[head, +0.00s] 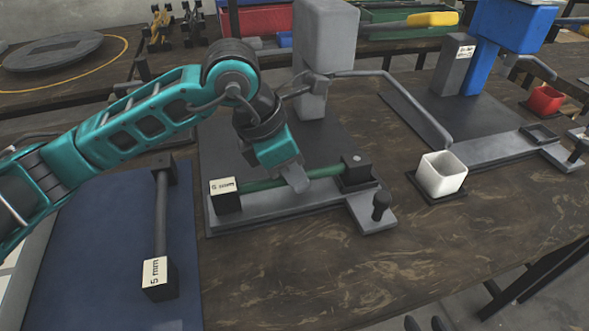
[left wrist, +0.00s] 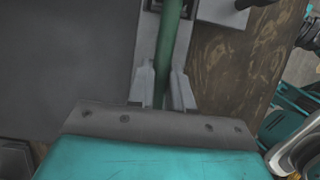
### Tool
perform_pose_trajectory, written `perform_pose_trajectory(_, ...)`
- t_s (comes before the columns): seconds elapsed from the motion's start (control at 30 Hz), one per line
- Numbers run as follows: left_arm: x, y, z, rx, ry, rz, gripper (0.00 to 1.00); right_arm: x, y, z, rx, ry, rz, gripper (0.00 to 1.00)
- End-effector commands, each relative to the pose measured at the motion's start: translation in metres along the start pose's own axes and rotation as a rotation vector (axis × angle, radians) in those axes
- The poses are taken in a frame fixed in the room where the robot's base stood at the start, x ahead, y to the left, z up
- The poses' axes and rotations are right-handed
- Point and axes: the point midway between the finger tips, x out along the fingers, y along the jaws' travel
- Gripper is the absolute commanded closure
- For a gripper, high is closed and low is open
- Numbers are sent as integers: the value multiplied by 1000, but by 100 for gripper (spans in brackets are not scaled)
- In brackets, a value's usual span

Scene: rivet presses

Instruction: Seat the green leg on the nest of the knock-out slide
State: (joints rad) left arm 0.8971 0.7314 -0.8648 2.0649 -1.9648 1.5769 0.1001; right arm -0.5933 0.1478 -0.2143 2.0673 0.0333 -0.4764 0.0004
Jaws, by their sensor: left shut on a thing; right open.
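The green leg (head: 262,184) is a green rod lying across the knock-out slide, with a black labelled block (head: 224,195) at its left end and a dark block (head: 356,168) at its right end. The grey slide (head: 292,208) has a black knob (head: 381,204) at its right. The dark nest (head: 356,183) lies under the right-hand block; I cannot tell whether they touch. My left gripper (head: 293,178) is shut around the rod, between the blocks. The left wrist view shows the green rod (left wrist: 172,40) between the fingers (left wrist: 161,88). My right gripper is not in view.
A grey press column (head: 324,60) stands behind the slide, with a long lever (head: 400,92). A white cup (head: 441,175) is to the right. A grey rod with 5 mm block (head: 158,278) lies on the blue mat (head: 95,260).

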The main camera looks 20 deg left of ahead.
Motion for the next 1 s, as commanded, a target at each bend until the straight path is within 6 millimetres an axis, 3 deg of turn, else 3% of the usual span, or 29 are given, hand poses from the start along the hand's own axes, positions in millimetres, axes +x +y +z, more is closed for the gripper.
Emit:
perform_pose_trajectory(0.03, 0, 0, 0, 0, -1, 1, 100, 0, 0, 0, 0, 0, 0, 57)
perform_pose_trajectory(0.07, 0, 0, 0, 0, -1, 1, 77, 0, 0, 0, 0, 0, 0, 57)
perform_pose_trajectory(0.33, 0, 0, 0, 0, -1, 1, 52, 0, 0, 0, -1, -1, 0, 57)
perform_pose_trajectory(0.67, -5, 0, 0, 0, 0, 1, 51, -1, 1, 0, -7, -2, -1, 57)
perform_pose_trajectory(0.77, -18, 1, 1, 0, -2, 4, 51, -3, 1, -3, -8, -2, -1, 57)
perform_pose_trajectory(1.0, -70, 1, 1, 0, -3, 6, 51, -8, 0, -10, -7, -1, -1, 57)
